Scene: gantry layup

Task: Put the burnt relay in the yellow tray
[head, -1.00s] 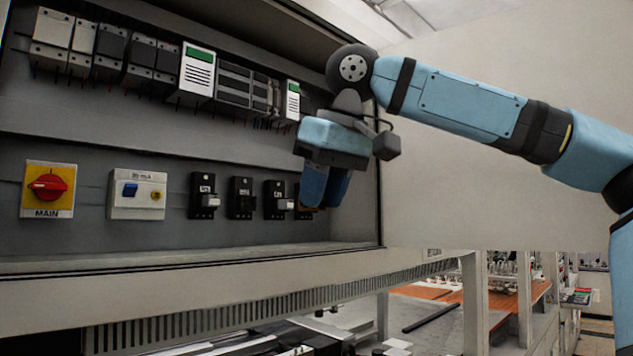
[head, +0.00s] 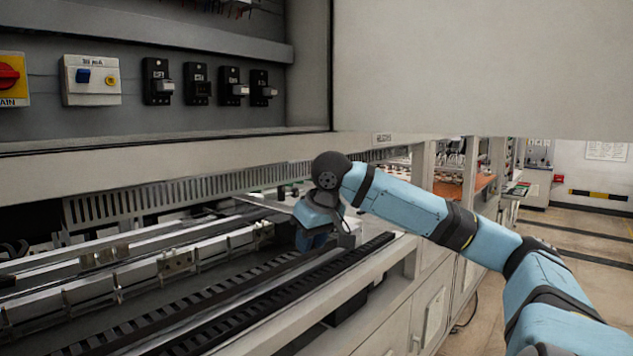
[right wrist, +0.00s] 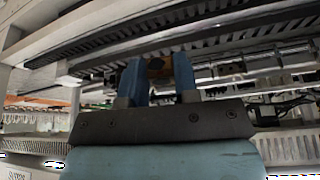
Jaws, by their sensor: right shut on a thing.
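My right gripper (head: 311,240) is low in front of the cabinet, above the rail-and-duct bed, with its fingers pointing down. It also shows in the right wrist view (right wrist: 160,72), shut on a small dark, brownish piece (right wrist: 157,66) that looks like the burnt relay. The fingers hide most of that piece, and it cannot be made out in the head view. I see no yellow tray in either view. My left gripper is not in view.
Below lie metal rails (head: 170,262) and black slotted ducts (head: 250,300). A pale panel (head: 470,70) stands at upper right. Open floor (head: 590,240) is at far right.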

